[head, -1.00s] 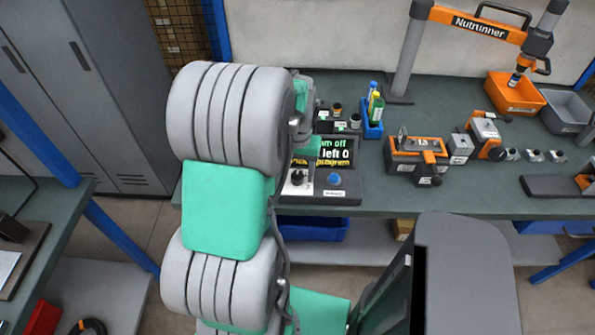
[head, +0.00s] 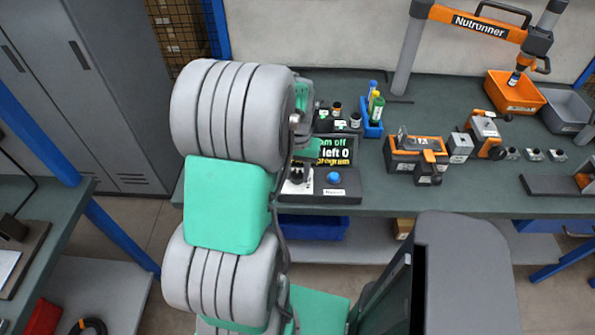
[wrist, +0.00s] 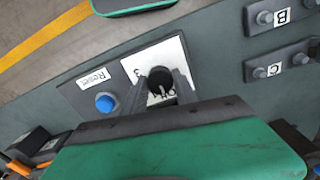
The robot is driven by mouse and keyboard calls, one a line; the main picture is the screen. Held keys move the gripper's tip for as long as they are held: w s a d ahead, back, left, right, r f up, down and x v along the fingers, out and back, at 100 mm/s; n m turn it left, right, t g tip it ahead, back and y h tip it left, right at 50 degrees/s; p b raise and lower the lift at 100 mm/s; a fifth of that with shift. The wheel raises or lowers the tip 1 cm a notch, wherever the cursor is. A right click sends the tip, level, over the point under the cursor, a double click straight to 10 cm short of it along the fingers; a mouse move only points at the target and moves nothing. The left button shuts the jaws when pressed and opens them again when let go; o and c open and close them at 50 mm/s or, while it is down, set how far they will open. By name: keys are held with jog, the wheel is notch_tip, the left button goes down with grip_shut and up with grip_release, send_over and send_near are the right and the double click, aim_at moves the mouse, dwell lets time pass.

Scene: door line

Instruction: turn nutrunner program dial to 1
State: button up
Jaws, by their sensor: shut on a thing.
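The program dial is a black knob (wrist: 160,80) on a white plate (wrist: 136,71) with printed markings; a "3" can be read, the rest is partly covered. My gripper (wrist: 160,93) is shut on the knob in the wrist view. Which mark the knob points at cannot be made out. In the head view the dial's panel (head: 345,195) is at the bench's front edge, and my arm hides part of it. The screen (head: 335,152) above shows "off", "left 0" and "program", cut off by my arm. The nutrunner (head: 480,26) hangs on its arm at the back right.
A blue Reset button (wrist: 105,102) sits beside the dial; it also shows in the head view (head: 333,178). A blue holder with bottles (head: 373,129) stands behind the panel. An orange-black tool unit (head: 416,155) and an orange bin (head: 515,95) stand further right.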

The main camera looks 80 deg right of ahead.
aim_at(297, 174)
jog(key=shift+m, duration=0.3)
grip_shut()
jog(key=m, duration=0.3)
jog(key=shift+m, duration=2)
jog(key=o, duration=1.2)
grip_release()
jog(key=shift+r, duration=0.1)
notch_tip(297, 174, up, 8)
jog(key=shift+f+b, duration=0.15)
jog(key=shift+b, duration=0.35)
